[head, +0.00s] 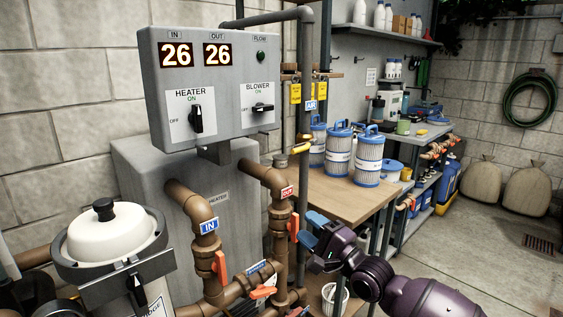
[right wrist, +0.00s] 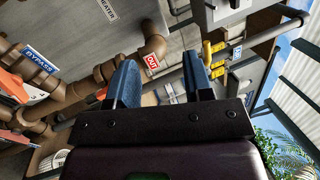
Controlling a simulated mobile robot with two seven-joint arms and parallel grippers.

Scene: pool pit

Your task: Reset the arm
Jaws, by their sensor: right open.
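My right arm (head: 372,277) comes in from the lower right in the head view. Its gripper (head: 313,230) is open and empty, with blue fingers spread apart in the right wrist view (right wrist: 160,80). In the head view the fingers appear just right of an orange valve handle (head: 294,226) below the OUT label (head: 287,192); I cannot tell whether they touch anything. My left gripper is not in view.
A grey control box (head: 215,80) reads 26 and 26. Its heater knob (head: 196,120) is upright and its blower knob (head: 262,107) lies horizontal. Brown pipes (head: 275,185) stand close left of my gripper. A wooden bench (head: 335,190) holds filter cartridges (head: 368,160). Floor at right is open.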

